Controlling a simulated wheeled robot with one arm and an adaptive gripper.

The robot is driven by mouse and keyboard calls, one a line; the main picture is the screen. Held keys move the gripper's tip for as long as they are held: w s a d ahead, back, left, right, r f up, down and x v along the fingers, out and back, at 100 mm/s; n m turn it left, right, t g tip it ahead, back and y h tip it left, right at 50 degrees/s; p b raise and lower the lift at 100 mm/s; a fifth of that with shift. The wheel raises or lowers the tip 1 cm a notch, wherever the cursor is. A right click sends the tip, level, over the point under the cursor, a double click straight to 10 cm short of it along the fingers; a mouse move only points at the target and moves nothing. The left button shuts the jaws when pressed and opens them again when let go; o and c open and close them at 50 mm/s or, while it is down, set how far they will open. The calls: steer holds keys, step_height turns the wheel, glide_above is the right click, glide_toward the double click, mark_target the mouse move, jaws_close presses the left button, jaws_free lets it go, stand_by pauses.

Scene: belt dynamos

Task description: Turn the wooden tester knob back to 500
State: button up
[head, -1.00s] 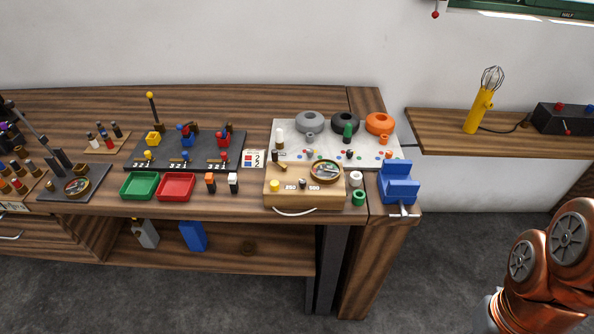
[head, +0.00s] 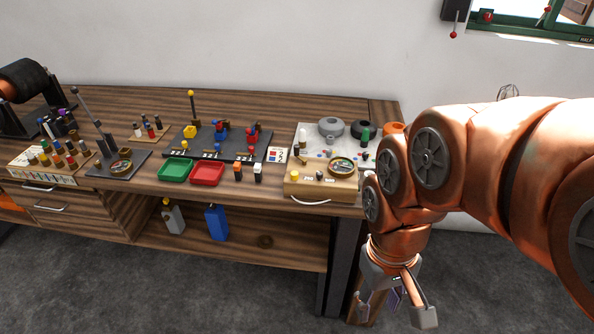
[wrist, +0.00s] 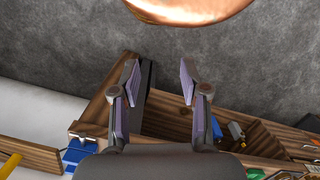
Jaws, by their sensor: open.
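The wooden tester (head: 305,188) is a light wood box with a white front handle, on the front right part of the bench in the head view. Its small dark knob (head: 319,175) sits between two white number labels, below a round brass-rimmed gauge (head: 342,166). Which way the knob points is too small to tell. My gripper (head: 393,308) is open and empty, hanging low in front of the bench's right end, to the right of and below the tester. In the wrist view, my gripper (wrist: 158,78) shows its fingers wide apart. The tester is not clearly seen there.
Green (head: 174,170) and red trays (head: 208,174), two small blocks and a dark switch board (head: 215,143) lie left of the tester. A pale board with rings stands behind it. The blue vise (wrist: 78,152) shows in the wrist view.

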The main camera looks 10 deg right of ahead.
steer(key=w+a+r+n+t, duration=0.1)
steer(key=w+r+n, duration=0.1)
steer(key=w, duration=0.9)
steer(key=w+r+n, duration=0.2)
steer(key=w+n, duration=0.1)
steer(key=w, duration=0.8)
steer(key=n, duration=0.2)
glide_above(320, 173)
steer(key=shift+s+a+f+t, duration=0.15)
steer(key=shift+f+t, duration=0.25)
steer(key=shift+f, duration=0.8)
steer(key=shift+w+f, duration=0.2)
steer(key=shift+w, duration=0.05)
steer(key=shift+f+p, duration=0.9)
steer(key=shift+f, duration=2.95)
steer(key=shift+c, duration=0.2)
jaws_close()
